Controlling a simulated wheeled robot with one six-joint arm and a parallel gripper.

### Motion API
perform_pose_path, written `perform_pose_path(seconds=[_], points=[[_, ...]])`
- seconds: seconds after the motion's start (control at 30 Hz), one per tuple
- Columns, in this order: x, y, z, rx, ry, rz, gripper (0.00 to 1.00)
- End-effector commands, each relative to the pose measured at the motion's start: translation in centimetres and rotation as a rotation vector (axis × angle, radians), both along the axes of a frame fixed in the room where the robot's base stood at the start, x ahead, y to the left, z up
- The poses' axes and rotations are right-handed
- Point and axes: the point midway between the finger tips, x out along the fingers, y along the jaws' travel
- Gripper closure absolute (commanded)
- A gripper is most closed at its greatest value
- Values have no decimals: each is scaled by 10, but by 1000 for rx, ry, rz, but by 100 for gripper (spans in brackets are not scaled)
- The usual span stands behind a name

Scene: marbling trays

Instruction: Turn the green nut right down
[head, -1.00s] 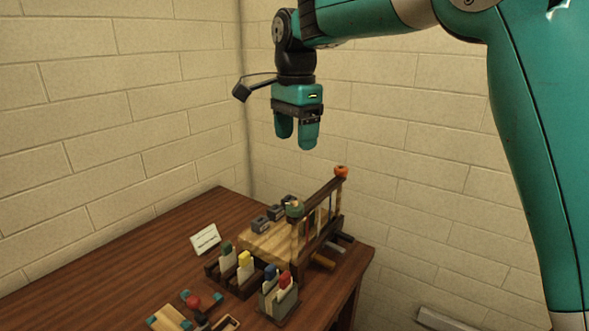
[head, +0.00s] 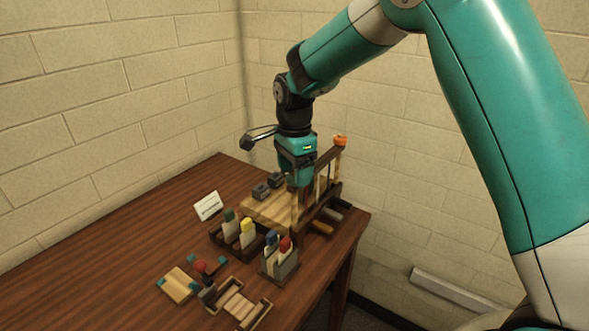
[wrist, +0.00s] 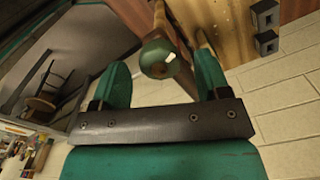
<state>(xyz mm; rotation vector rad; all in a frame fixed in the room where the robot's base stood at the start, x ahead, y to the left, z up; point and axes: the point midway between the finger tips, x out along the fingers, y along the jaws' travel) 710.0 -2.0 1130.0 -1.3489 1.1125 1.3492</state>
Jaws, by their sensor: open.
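The green nut (wrist: 157,58) is rounded and sits at the top of a wooden post of the small rack in the wrist view. My gripper (wrist: 161,72) is open, with one teal finger on each side of the nut; I cannot tell whether either finger touches it. In the head view my gripper (head: 299,178) points down over the near post of the rack (head: 324,206) and hides the green nut. How far down the nut sits on its post cannot be told.
An orange nut (head: 340,140) tops the rack's far post, close beside my gripper. A pale wooden board (head: 262,208) with dark grey blocks (head: 261,191) lies behind. Holders with coloured-topped pieces (head: 279,262) stand in front. The table's left side is clear.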

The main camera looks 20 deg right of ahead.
Motion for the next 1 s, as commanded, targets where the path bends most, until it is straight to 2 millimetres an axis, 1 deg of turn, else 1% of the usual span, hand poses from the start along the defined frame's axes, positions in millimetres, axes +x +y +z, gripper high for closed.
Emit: perform_pose_path(seconds=[0.1,0.17,0.43,0.47,0.5,0.57,0.6,0.63,0.67,1.0], points=[[0,0,-9,0,1,0,31],[0,0,-11,0,1,0,31],[0,0,-12,0,0,0,31],[0,0,-12,0,0,0,38],[0,0,-12,0,0,0,47],[0,0,-12,0,0,0,61],[0,0,-12,0,0,0,70],[0,0,-12,0,0,0,77],[0,0,-12,0,0,0,80],[0,0,-12,0,1,42,80]])
